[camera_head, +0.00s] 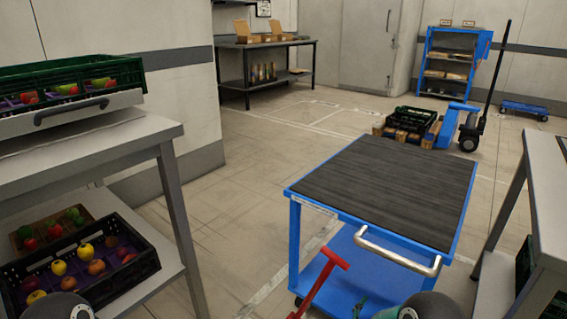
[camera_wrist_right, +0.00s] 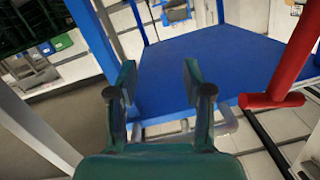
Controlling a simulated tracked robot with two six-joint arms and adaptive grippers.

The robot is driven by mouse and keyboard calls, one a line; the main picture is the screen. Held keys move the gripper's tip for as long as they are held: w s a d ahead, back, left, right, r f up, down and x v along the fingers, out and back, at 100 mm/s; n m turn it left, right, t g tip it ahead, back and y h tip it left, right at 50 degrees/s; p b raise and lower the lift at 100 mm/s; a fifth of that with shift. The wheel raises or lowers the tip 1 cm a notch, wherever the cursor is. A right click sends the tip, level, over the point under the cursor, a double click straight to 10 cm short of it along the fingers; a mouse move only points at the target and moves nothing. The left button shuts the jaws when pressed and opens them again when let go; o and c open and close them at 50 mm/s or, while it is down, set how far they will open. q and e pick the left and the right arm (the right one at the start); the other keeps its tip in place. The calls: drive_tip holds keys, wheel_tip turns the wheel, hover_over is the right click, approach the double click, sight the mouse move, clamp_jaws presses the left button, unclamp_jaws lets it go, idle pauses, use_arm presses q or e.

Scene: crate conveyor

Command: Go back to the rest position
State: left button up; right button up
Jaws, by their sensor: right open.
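My right gripper (camera_wrist_right: 158,82) is open and empty in the right wrist view, its two green fingers apart in front of the blue cart's lower shelf (camera_wrist_right: 230,65). In the head view only a little of the right gripper (camera_head: 366,304) shows at the bottom edge, low in front of the blue cart (camera_head: 385,190). A round grey part of my left arm (camera_head: 65,306) shows at the bottom left. The left gripper's fingers are out of view.
A red T-shaped handle (camera_head: 325,270) stands close beside my right gripper. A grey workbench (camera_head: 150,128) with produce crates is at left; another table (camera_head: 547,205) is at right. A blue pallet truck (camera_head: 455,125) stands behind. The floor between left bench and cart is clear.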

drive_tip(key=s+f+n+g+y, duration=0.2)
drive_tip(key=s+f+g+y, duration=0.1)
drive_tip(key=s+f+y, duration=0.4)
drive_tip(key=s+a+f+n+g+y, duration=0.2)
drive_tip(key=s+a+f+g, duration=0.15)
drive_tip(key=s, duration=0.35)
drive_tip(key=s+a+f+n+g+y, duration=0.2)
drive_tip(key=s+a+g, duration=0.15)
drive_tip(key=s, duration=0.35)
drive_tip(key=s+a+f+n+g+y, duration=0.2)
drive_tip(key=s+a, duration=0.2)
drive_tip(key=s, duration=0.3)
wheel_tip(320, 180, up, 35)
drive_tip(key=s+g+p, duration=0.1)
drive_tip(key=p, duration=3.4)
drive_tip(key=shift+s+a, duration=0.15)
